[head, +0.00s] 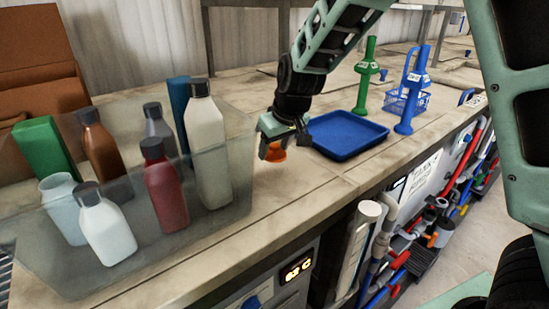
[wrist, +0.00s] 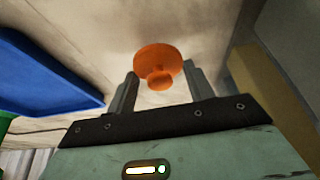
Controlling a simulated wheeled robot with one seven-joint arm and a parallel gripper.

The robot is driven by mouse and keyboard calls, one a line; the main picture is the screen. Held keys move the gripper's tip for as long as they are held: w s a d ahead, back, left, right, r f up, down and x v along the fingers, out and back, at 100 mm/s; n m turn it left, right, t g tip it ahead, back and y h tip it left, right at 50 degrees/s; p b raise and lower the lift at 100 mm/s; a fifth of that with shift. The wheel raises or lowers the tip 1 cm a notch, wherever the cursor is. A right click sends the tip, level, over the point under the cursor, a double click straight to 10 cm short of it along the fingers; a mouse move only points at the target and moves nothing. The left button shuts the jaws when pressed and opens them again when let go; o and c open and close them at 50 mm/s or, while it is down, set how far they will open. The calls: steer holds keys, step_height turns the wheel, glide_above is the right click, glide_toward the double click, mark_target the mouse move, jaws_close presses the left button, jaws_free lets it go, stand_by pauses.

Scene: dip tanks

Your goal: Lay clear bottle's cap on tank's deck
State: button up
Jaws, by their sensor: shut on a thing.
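My gripper (head: 272,148) is shut on an orange stopper-like cap (head: 276,154) with a wide round disc and a small knob. In the wrist view the cap (wrist: 158,62) sits between the two finger ends (wrist: 158,88), its knob toward the gripper. The cap is low over the beige, stained deck (head: 305,185); I cannot tell whether it touches. A pale, see-through bottle (head: 60,205) with an open top stands at the far left. The other bottles beside it wear dark caps.
A see-through bin (head: 130,255) at left holds several bottles, including a tall cream one (head: 206,145) nearest my gripper. A blue tray (head: 348,136) lies right of the gripper, with green (head: 365,80) and blue (head: 410,95) handled tools behind. Bare deck lies in front.

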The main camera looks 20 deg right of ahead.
mark_target(277, 155)
steer(key=shift+f, duration=2)
steer(key=shift+f, duration=0.1)
steer(key=o, duration=0.9)
steer(key=shift+o, duration=0.2)
steer(key=v, duration=1.2)
steer(key=shift+s, duration=0.1)
